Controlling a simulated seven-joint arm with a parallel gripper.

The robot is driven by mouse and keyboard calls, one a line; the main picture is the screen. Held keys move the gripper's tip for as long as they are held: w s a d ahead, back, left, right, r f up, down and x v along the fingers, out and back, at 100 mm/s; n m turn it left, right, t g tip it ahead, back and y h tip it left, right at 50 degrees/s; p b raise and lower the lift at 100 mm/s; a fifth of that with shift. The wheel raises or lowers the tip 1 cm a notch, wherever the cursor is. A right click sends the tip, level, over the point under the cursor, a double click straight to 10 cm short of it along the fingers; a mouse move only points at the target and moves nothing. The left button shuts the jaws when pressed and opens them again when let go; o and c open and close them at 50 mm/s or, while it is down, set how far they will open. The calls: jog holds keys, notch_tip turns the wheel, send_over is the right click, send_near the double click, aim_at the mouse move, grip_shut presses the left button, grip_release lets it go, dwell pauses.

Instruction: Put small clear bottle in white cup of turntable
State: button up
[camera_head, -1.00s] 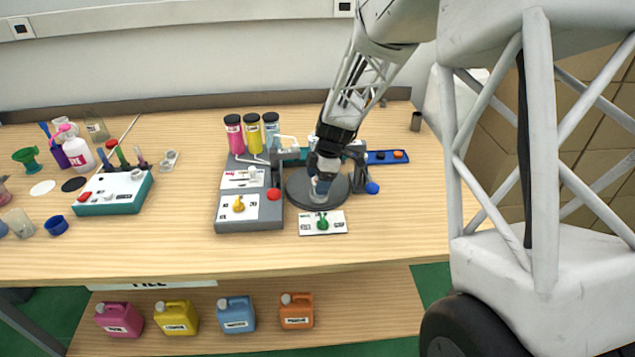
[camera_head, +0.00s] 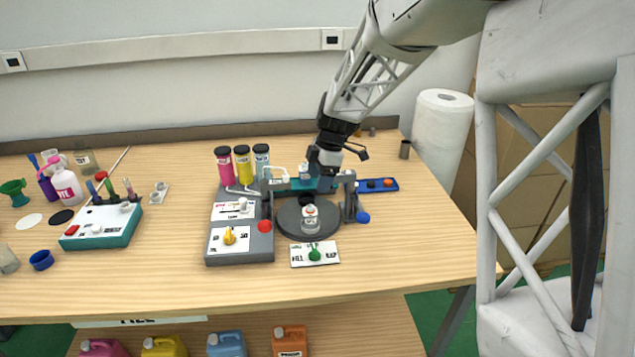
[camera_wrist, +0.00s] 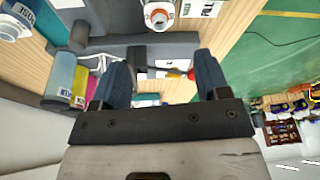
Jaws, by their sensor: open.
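A small clear bottle (camera_head: 311,225) with a white and red top stands upright on the front part of the dark round turntable (camera_head: 287,222) in the head view. I cannot tell whether a white cup surrounds its base. My gripper (camera_head: 322,172) is above and behind the turntable, apart from the bottle. In the wrist view its two dark fingers (camera_wrist: 162,78) are spread with nothing held between them.
A teal and grey frame (camera_head: 290,185) spans the turntable's back. A grey control box (camera_head: 240,248) with a yellow knob and red button stands left. A card with a green knob (camera_head: 315,254) lies in front. Pink, yellow and blue bottles (camera_head: 243,165) stand behind.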

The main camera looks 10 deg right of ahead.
jog(key=shift+s+r, duration=0.1)
dwell(0.7)
jog(key=s+d+r+m+t+h, duration=0.15)
jog(key=s+r+m, duration=0.3)
jog(key=s, duration=0.45)
jog(key=s+d+r+m, duration=0.3)
jog(key=s+m, duration=0.2)
jog(key=s, duration=0.5)
jog(key=s+d+r+m+t+h, duration=0.15)
jog(key=s+r+m, duration=0.3)
jog(key=s, duration=0.45)
jog(key=s+d+f+m, duration=0.2)
jog(key=s+m, duration=0.4)
jog(key=s, duration=0.5)
jog(key=shift+s+d, duration=0.15)
jog(key=shift+s, duration=0.15)
